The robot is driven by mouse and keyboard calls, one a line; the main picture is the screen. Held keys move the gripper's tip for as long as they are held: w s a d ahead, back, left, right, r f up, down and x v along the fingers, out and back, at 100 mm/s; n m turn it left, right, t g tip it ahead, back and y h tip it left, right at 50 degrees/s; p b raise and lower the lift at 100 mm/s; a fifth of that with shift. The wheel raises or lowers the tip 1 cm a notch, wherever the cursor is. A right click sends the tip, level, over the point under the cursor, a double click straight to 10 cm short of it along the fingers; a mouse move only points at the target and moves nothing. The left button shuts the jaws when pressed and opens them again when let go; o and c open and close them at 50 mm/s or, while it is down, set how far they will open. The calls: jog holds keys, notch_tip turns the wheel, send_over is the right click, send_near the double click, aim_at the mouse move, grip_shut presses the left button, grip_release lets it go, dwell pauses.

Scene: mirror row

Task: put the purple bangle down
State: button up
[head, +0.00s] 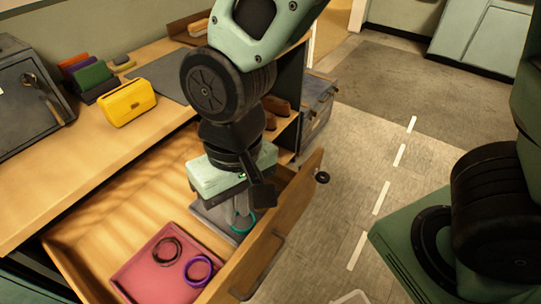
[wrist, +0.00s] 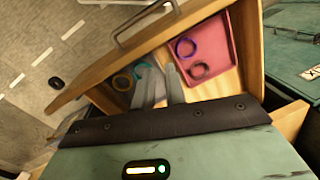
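The purple bangle (head: 198,269) lies in the pink tray (head: 138,276) inside the open wooden drawer, beside a dark bangle (head: 167,251). In the wrist view the purple bangle (wrist: 186,47) also lies in the pink tray (wrist: 222,22), apart from my fingers. My gripper (head: 239,216) points down over a grey tray (head: 207,213) in the same drawer. A teal bangle (head: 248,224) is close by its fingertips. In the wrist view my gripper's fingers (wrist: 157,70) stand apart with nothing visible between them. The teal bangle (wrist: 139,73) is partly hidden by a finger.
The drawer front (head: 275,225) with its handle stands right of my gripper. On the desk (head: 65,185) are a yellow case (head: 127,103) and a dark cabinet (head: 25,95). The floor at the right is mostly clear.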

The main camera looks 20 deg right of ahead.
jog(key=s+d+r+n, duration=0.3)
jog(key=d+r+n, duration=0.1)
jog(key=d, duration=0.3)
jog(key=shift+d+r+n+t+h, duration=0.2)
jog(key=shift+d+n+t+h, duration=0.1)
jog(key=shift+t, duration=0.1)
